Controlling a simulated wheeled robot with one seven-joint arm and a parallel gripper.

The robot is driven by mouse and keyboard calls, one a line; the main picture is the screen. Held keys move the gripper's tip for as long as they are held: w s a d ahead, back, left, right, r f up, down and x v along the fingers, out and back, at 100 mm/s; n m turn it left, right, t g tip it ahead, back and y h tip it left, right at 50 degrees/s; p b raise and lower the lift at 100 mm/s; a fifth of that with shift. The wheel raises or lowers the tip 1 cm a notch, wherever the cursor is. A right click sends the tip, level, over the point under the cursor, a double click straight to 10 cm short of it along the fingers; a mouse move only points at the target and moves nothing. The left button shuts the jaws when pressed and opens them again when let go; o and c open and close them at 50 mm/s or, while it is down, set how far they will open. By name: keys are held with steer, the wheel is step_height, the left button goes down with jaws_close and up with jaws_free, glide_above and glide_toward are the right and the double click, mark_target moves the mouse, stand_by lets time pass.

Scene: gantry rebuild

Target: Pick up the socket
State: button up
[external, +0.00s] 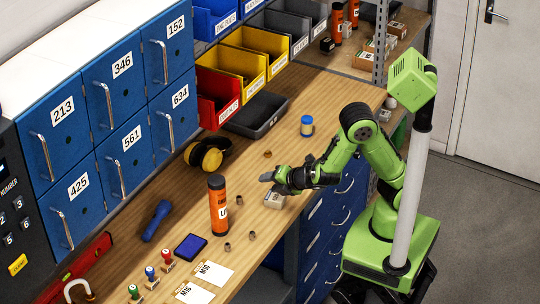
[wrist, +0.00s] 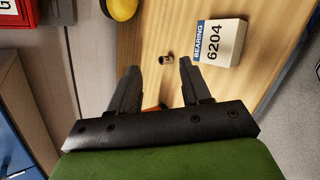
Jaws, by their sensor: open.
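A small grey metal socket (wrist: 166,59) stands on the wooden bench in the wrist view. It shows just beyond the tips of my gripper (wrist: 157,75), between the lines of the two fingers. The fingers are apart with nothing held between them. In the external view my gripper (external: 268,177) is over the bench, close above a small white box. The socket there seems to be the small dark grey piece (external: 239,200) beside the orange cylinder. Two similar small pieces (external: 252,235) (external: 227,246) lie nearer the camera.
The white bearing box marked 6204 (wrist: 220,42) lies right of the socket. An orange cylinder (external: 218,210) stands upright close by. A yellow and black object (external: 205,155), a small brass piece (external: 267,154) and a blue-capped jar (external: 307,125) are farther back. Bins line the wall.

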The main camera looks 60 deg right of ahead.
mark_target(233, 251)
steer(key=a+f+n+y, duration=0.1)
steer(key=a+n, duration=0.2)
steer(key=n, duration=0.1)
steer(key=a+f+n+t+y, duration=0.1)
steer(key=a+n, duration=0.3)
steer(key=a+f+n+t+y, duration=0.1)
steer(key=a+n+y, duration=0.1)
steer(key=a+n, duration=0.2)
steer(key=shift+s+a+f, duration=0.15)
steer(key=shift+s+a, duration=0.1)
steer(key=shift+s, duration=0.1)
steer(key=s+a+n+y, duration=0.1)
steer(key=a+n, duration=0.1)
steer(key=s+a+f+n+y, duration=0.1)
steer(key=a+n, duration=0.1)
steer(key=n, duration=0.1)
steer(key=s+a+f+n+y, duration=0.1)
steer(key=a+n+y, duration=0.1)
steer(key=a+n, duration=0.1)
steer(key=shift+s+f+g+p, duration=0.25)
steer(key=shift+s+g+p, duration=0.05)
steer(key=shift+s, duration=0.1)
steer(key=p+x, duration=0.3)
steer(key=x, duration=0.3)
steer(key=shift+w+a, duration=0.1)
steer(key=shift+w, duration=0.25)
steer(key=shift+w+a+f, duration=0.15)
steer(key=shift+w+f, duration=0.15)
jaws_close()
